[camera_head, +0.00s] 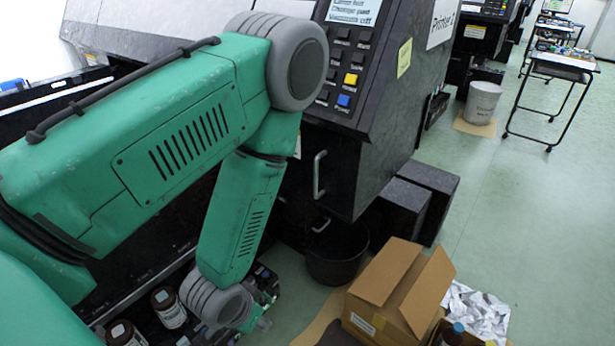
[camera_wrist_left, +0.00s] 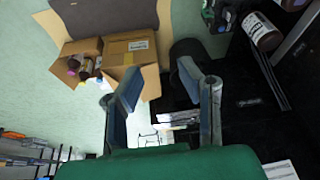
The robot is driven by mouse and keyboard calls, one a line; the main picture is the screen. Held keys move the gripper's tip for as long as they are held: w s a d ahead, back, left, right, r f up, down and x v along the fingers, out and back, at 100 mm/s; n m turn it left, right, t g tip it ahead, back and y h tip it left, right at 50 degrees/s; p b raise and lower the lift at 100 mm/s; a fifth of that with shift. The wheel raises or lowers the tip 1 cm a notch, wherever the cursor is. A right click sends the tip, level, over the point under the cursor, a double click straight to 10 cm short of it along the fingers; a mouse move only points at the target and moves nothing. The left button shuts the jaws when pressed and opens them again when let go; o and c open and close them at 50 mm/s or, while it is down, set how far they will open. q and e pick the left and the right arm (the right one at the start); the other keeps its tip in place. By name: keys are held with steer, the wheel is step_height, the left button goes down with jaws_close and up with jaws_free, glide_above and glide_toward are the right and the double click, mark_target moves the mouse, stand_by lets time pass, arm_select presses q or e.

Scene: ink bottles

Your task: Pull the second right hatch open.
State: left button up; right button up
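The dark printer cabinet stands at centre in the head view, with a closed-looking hatch (camera_head: 340,170) below its button panel. A vertical metal handle (camera_head: 319,175) is on that hatch, and a second handle (camera_head: 321,224) shows lower down. I cannot tell which hatch is the second right one. My left arm crosses in front of the cabinet and hides much of it. My left gripper (camera_wrist_left: 160,80) is open and empty in the left wrist view, its two fingers spread apart. In the head view it is low, below the handles, mostly hidden by my wrist. My right gripper is not in view.
An open cardboard box (camera_head: 400,290) stands on the floor at front right. A black bin (camera_head: 337,255) is beside the cabinet. Brown bottles (camera_head: 169,308) stand at lower left. Crumpled foil (camera_head: 478,312) lies right of the box.

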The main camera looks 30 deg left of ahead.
arm_select(q)
steer(key=w+a+t+b, duration=0.3)
steer(key=w+t+b, duration=0.25)
steer(key=w, duration=0.55)
steer(key=n+t+y+b, duration=0.1)
steer(key=t+y+b, duration=0.1)
steer(key=t+b, duration=0.65)
glide_toward(315, 174)
steer(key=w+b, duration=0.1)
steer(key=w, duration=0.2)
steer(key=w+a+b, duration=0.1)
steer(key=w, duration=0.3)
steer(key=w+b, duration=0.1)
steer(key=w, duration=0.2)
steer(key=shift+w+a+r, duration=0.1)
steer(key=shift+w+a, duration=0.1)
steer(key=shift+w, duration=0.15)
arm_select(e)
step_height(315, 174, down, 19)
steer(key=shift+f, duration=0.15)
arm_select(q)
jaws_close()
